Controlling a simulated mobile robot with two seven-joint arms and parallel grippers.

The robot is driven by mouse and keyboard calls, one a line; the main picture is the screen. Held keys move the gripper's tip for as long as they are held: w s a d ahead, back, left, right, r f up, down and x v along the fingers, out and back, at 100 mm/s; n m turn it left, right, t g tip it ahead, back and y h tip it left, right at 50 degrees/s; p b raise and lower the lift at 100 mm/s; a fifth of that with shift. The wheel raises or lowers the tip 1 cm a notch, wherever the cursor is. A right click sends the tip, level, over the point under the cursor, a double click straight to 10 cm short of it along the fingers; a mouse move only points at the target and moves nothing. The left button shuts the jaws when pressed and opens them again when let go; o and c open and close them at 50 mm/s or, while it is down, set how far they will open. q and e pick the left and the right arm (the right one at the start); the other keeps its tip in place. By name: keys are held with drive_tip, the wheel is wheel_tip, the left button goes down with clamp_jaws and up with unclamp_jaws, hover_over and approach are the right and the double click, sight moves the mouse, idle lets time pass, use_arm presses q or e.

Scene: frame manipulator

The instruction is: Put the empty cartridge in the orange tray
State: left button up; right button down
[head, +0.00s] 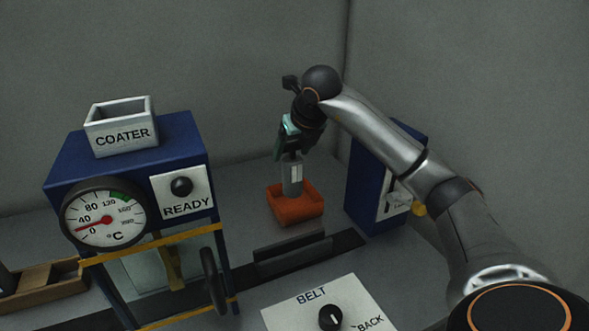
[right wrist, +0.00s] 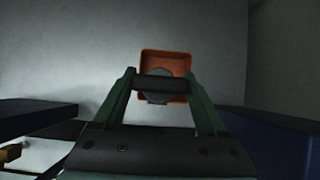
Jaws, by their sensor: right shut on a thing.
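The cartridge (head: 292,176) is a grey cylinder with a pale label, upright over the orange tray (head: 297,209). My right gripper (head: 289,152) is shut on its upper end. The cartridge's lower end overlaps the tray in the head view; I cannot tell whether it touches the tray floor. In the right wrist view the cartridge (right wrist: 158,98) shows between the green fingers, with the orange tray (right wrist: 167,60) behind it. My left gripper is not in view.
The blue coater machine (head: 130,150) with its temperature gauge (head: 104,218) stands at the left. A blue box (head: 372,190) stands close right of the tray. A dark belt (head: 290,262) and the BELT panel (head: 330,308) lie in front. A wooden rack (head: 60,283) is at far left.

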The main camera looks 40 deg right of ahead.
wheel_tip(320, 180, down, 7)
drive_tip(key=w+d, duration=0.2)
drive_tip(key=shift+d+r, duration=0.15)
drive_tip(key=shift+d, duration=0.05)
drive_tip(key=shift+f, duration=0.25)
unclamp_jaws()
drive_tip(key=v, duration=1.2)
drive_tip(key=shift+r, duration=0.2)
